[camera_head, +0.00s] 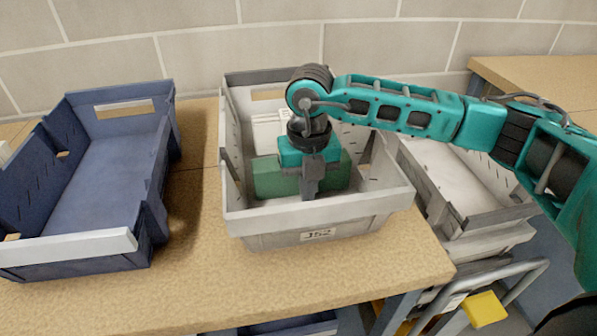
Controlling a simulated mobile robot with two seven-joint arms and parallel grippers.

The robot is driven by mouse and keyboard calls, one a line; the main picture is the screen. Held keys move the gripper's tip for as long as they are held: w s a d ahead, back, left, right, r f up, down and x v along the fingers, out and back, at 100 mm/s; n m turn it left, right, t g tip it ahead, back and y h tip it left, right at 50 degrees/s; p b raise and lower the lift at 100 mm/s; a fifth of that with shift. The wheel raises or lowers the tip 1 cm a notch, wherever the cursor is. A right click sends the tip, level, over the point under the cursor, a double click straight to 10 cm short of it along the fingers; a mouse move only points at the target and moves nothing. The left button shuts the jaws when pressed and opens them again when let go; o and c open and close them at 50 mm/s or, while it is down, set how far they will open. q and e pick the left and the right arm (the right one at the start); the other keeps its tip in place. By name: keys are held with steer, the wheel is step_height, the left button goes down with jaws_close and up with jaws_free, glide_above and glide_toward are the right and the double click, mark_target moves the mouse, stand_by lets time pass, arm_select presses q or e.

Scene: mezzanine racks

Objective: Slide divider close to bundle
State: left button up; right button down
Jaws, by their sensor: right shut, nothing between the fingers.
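A green divider (268,180) stands upright across the inside of the grey-white crate (330,217) marked J52. A white bundle (268,126) lies behind the divider, toward the back left of the crate; my arm and gripper hide part of both. My right arm reaches in from the right over the crate. My right gripper (309,194) points down inside the crate, shut and empty, in front of the divider. I cannot tell whether it touches the divider. My left gripper is not in view.
An empty blue crate (68,247) stands to the left on the wooden bench (210,290). A second grey crate (478,219) sits to the right, partly behind my arm. A tiled wall closes the back. A trolley with a yellow part (485,308) stands at lower right.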

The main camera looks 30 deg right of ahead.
steer(key=shift+w+d+b, duration=0.3)
steer(key=shift+w+b, duration=0.05)
steer(key=shift+w, duration=0.9)
steer(key=shift+w+d+b, duration=0.3)
steer(key=shift+w+d, duration=0.05)
steer(key=shift+w, duration=0.85)
steer(key=shift+w+d+b, duration=0.3)
steer(key=shift+w+b, duration=0.05)
steer(key=shift+w, duration=0.9)
steer(key=shift+w, duration=0.15)
steer(key=shift+w+d, duration=0.1)
steer(key=shift+w, duration=0.3)
steer(key=shift+w+d, duration=0.15)
steer(key=shift+w, duration=0.35)
steer(key=shift+s, duration=0.15)
steer(key=shift+s+a+p, duration=0.2)
steer(key=shift+s+p, duration=0.1)
steer(key=shift+s, duration=0.3)
